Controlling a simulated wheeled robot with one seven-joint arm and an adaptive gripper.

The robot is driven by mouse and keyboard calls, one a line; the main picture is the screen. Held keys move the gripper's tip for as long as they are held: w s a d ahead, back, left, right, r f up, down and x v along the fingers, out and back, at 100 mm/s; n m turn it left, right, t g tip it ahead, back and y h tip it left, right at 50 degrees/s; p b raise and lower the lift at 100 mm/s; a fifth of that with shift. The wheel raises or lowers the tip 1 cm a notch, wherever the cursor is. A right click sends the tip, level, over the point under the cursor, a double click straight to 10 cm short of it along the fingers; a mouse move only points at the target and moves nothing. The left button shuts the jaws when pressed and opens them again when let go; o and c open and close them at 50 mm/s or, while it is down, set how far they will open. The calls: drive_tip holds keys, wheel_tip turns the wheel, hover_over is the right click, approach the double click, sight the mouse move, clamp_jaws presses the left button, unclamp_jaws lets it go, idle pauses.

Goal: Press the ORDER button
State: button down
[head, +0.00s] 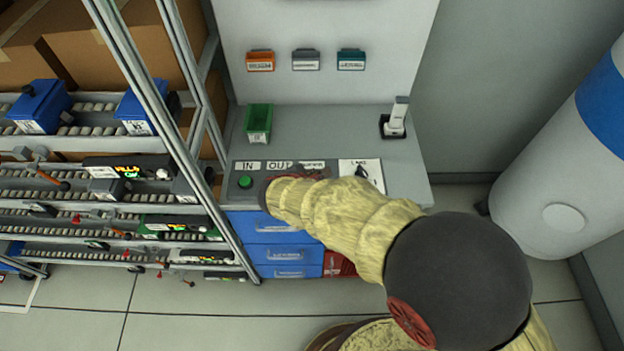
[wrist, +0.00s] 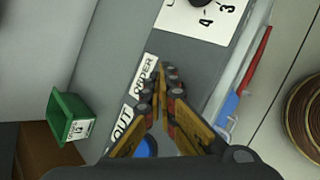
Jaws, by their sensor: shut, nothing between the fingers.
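The control panel (head: 225,190) lies along the front of the bench. The ORDER label (wrist: 144,75) shows in the wrist view, with the OUT label (wrist: 122,122) beside it. My gripper (wrist: 163,72) is shut and empty, its fingertips beside the ORDER label over the panel. The ORDER button is not visible; my fingers cover the panel there. A blue button (wrist: 148,147) near the OUT label shows partly behind one finger. In the head view a green button (head: 245,181) sits below the IN label (head: 249,166). There my arm hides the gripper.
A white card with a dark knob (head: 364,175) is right of the labels. A green bin (head: 258,121) and a white handset in a dark holder (head: 395,118) stand on the bench. Blue drawers (head: 285,254) are below. A roller rack (head: 110,190) stands left, a large white cylinder (head: 560,170) right.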

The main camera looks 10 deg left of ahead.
drive_tip(key=shift+f, duration=0.2)
drive_tip(key=shift+r, duration=0.1)
drive_tip(key=shift+r+p, duration=0.35)
drive_tip(key=shift+r, duration=0.5)
drive_tip(key=shift+r+p, duration=1.6)
drive_tip(key=shift+r, duration=0.95)
drive_tip(key=shift+f, duration=0.1)
